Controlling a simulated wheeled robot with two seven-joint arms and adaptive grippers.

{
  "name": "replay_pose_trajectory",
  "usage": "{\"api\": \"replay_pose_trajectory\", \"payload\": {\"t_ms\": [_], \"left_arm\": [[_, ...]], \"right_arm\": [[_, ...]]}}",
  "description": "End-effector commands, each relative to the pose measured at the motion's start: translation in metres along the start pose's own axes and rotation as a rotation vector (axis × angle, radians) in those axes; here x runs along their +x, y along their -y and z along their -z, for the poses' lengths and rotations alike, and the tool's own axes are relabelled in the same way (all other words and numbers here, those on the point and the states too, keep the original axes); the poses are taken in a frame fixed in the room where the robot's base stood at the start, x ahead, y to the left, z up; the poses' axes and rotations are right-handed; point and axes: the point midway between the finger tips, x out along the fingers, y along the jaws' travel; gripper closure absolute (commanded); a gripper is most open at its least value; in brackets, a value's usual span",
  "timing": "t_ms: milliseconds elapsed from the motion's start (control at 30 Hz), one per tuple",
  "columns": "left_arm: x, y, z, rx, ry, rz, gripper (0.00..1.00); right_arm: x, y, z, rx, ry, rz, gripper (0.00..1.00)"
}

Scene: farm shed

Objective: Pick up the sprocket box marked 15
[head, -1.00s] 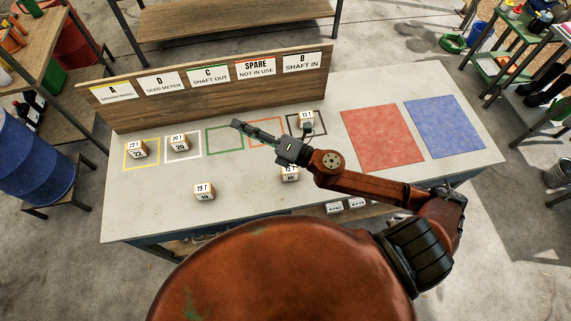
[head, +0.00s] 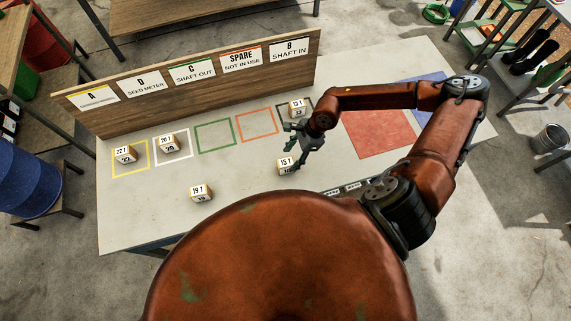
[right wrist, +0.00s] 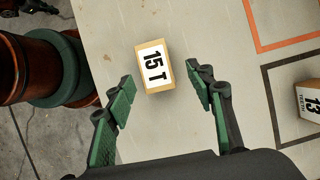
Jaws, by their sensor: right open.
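The sprocket box marked 15 (head: 286,164) stands on the grey table in front of the marked squares. In the right wrist view its top label "15 T" shows on the box (right wrist: 154,66), between and just beyond the fingertips. My right gripper (head: 294,141) is right by it in the head view, close behind and above. In the right wrist view the right gripper (right wrist: 160,84) is open and empty, with a green-padded finger on each side of the box, and neither seems to touch it. My left gripper is not in view.
Box 13 (head: 297,108) stands in the dark square behind the gripper. Box 19 (head: 201,193) stands at the front left. Box 20 (head: 169,145) and box 22 (head: 125,154) stand in the white and yellow squares. A wooden sign board (head: 200,82) stands along the back.

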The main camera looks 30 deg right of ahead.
Motion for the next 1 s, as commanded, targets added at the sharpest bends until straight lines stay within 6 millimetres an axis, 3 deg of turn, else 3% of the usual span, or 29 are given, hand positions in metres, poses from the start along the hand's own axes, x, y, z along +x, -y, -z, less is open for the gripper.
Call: {"api": "replay_pose_trajectory", "payload": {"t_ms": [100,300,567,1000], "left_arm": [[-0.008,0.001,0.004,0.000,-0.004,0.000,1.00],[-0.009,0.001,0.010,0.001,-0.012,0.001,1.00],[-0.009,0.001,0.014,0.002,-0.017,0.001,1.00],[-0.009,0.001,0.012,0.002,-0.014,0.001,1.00]], "right_arm": [[0.016,-0.003,-0.010,-0.002,0.004,-0.003,0.51],[0.038,-0.003,-0.009,-0.001,0.003,-0.002,0.51],[0.040,-0.003,-0.009,0.000,0.003,-0.001,0.51],[0.040,-0.003,-0.009,0.000,0.003,-0.002,0.82]]}}
